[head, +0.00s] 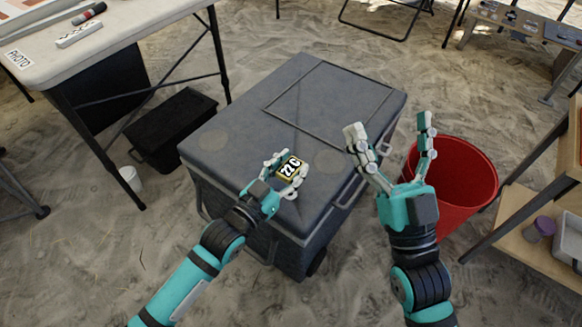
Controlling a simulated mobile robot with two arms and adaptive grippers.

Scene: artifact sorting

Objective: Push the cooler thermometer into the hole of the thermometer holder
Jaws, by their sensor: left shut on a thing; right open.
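The cooler thermometer (290,168) is a small yellow and black block with a white "22C"-like reading on its face. My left gripper (284,172) is shut on it, with a finger on either side, over the front part of the grey cooler's (250,126) lid. I cannot tell whether the thermometer touches the lid. I cannot make out the thermometer holder or its hole; the thermometer and fingers hide that spot. My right gripper (390,130) is open and empty, fingers spread, near the cooler's right edge.
A red bucket (462,172) stands right of the cooler, close to my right gripper. A black box (170,128) lies on the sand to the left. A white table (120,25) stands at the upper left, wooden shelving (530,240) at the right. Most of the lid is clear.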

